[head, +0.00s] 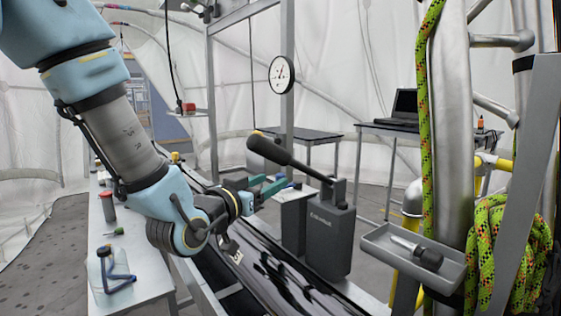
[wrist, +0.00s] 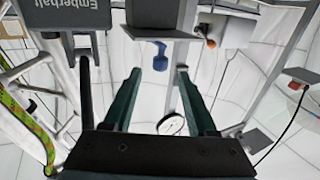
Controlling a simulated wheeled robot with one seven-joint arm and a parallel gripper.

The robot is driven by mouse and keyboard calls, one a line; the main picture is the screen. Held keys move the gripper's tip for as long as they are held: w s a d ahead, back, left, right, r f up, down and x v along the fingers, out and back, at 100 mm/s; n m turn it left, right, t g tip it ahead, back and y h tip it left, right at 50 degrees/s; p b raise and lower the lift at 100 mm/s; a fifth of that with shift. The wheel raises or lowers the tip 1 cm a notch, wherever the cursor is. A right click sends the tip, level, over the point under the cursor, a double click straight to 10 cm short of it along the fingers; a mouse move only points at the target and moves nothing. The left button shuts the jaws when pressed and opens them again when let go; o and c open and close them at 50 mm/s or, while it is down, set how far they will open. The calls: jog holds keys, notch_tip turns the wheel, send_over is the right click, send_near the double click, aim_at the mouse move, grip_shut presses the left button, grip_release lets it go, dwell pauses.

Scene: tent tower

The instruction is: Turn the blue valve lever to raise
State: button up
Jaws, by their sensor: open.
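A small blue lever-like part (wrist: 160,56) shows in the wrist view, between and beyond my fingertips, near a grey box (wrist: 159,20). I take it for the blue valve lever; a gap seems to separate it from the fingers, but the distance is hard to tell. In the head view the lever is mostly hidden or too small to make out near my fingers. My gripper (wrist: 158,72), with two green fingers, is open and empty. In the head view my gripper (head: 268,187) is beside the grey boxes, below and behind a black-handled lever (head: 290,157).
The Emberhall box (head: 330,240) carries the black-handled lever close to my gripper. A round gauge (head: 281,74) hangs on a grey post. A grey tray (head: 414,254) holding a tool is at right, beside green rope (head: 490,235). A white bench (head: 128,250) stands left.

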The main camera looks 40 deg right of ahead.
aim_at(278, 177)
jog(key=shift+p+x, duration=0.4)
jog(key=shift+x, duration=2.35)
jog(key=shift+c, duration=0.3)
grip_shut()
